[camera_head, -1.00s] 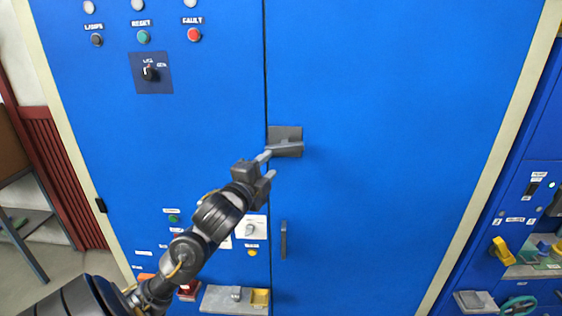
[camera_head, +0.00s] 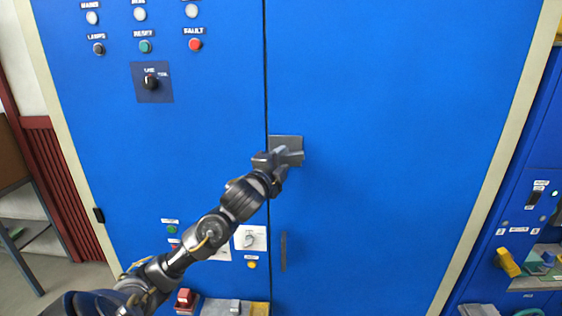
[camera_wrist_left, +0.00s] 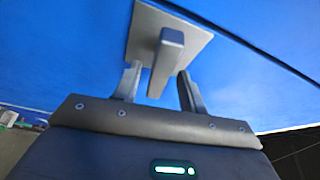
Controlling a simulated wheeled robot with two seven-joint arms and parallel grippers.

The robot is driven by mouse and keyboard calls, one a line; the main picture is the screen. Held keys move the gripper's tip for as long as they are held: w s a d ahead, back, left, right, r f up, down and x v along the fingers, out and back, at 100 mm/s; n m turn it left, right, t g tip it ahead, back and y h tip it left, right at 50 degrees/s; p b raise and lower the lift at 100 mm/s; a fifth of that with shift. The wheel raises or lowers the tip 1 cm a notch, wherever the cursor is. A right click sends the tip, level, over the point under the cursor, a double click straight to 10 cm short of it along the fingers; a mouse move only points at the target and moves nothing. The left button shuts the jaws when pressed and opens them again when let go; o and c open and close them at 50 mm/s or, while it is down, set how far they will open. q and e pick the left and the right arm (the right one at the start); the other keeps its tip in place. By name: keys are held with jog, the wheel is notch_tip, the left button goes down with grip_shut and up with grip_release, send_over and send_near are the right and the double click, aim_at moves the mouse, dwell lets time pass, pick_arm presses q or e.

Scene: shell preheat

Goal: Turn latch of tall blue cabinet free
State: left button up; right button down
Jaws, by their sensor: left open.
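The tall blue cabinet (camera_head: 390,110) fills most of the head view, with a vertical seam between its two doors. Its grey latch plate (camera_head: 287,141) sits on the right door beside the seam. In the left wrist view the latch handle (camera_wrist_left: 167,60) stands out from the plate (camera_wrist_left: 146,22). My left gripper (camera_head: 284,163) is at the latch, and its arm hides part of it in the head view. In the left wrist view its open fingers (camera_wrist_left: 158,90) stand on either side of the handle, with gaps visible. My right gripper is not in view.
Lamps, buttons and a rotary switch (camera_head: 151,82) are on the left door. A vertical grey pull (camera_head: 283,251) is below the latch. A ledge (camera_head: 215,307) is at the lower left. Another blue unit with a yellow handle (camera_head: 508,262) stands at the right.

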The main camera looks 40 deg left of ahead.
pick_arm(q)
grip_shut()
jog(key=shift+r+m+p, duration=0.25)
jog(key=shift+m+p, duration=0.15)
jog(key=shift+p, duration=0.15)
jog(key=shift+m+g, duration=0.3)
jog(key=shift+m, duration=0.1)
jog(key=shift+f, duration=0.15)
grip_release()
